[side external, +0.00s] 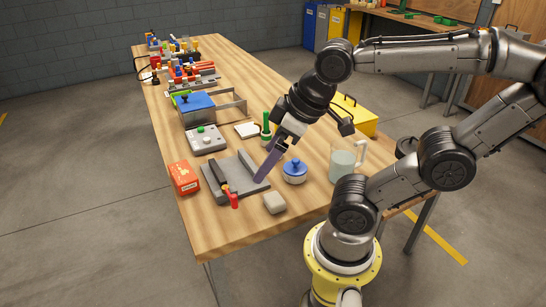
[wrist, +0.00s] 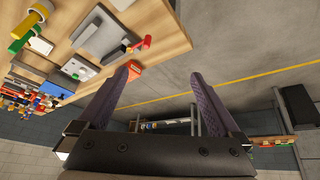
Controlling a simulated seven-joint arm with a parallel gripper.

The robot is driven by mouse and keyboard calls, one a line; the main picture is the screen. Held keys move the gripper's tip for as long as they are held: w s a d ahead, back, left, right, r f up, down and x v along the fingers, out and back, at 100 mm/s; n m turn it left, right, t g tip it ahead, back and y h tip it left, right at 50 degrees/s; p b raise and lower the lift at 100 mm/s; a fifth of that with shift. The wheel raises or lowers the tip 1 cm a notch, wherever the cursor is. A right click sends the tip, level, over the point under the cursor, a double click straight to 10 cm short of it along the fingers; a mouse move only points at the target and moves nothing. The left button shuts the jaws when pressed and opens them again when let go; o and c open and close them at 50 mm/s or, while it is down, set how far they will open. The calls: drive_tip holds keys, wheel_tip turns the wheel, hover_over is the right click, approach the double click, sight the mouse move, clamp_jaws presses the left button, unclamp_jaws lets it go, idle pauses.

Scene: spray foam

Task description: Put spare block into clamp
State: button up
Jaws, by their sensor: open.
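The clamp (side external: 236,178) is a grey vise-like fixture with a flat base, an upright plate and a red-tipped handle, near the table's front end. It also shows in the wrist view (wrist: 105,35). A small beige-grey block (side external: 275,203), which looks like the spare block, lies on the table just right of the clamp, outside it. My gripper (side external: 261,178) has long purple fingers and appears above or in front of the clamp in the side view; the exact gap cannot be told. In the wrist view its fingers (wrist: 162,78) are spread apart with nothing between them.
A red box (side external: 184,177) stands left of the clamp. A blue-lidded jar (side external: 295,171) and a clear pitcher (side external: 343,162) stand to the right. A grey box with a button (side external: 206,140) and a green-handled tool (side external: 266,127) are behind. Bare wood lies in front.

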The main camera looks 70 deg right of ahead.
drive_tip(key=shift+s+a+f+m, duration=0.1)
drive_tip(key=shift+s+f+m, duration=0.05)
drive_tip(key=shift+s+m, duration=0.35)
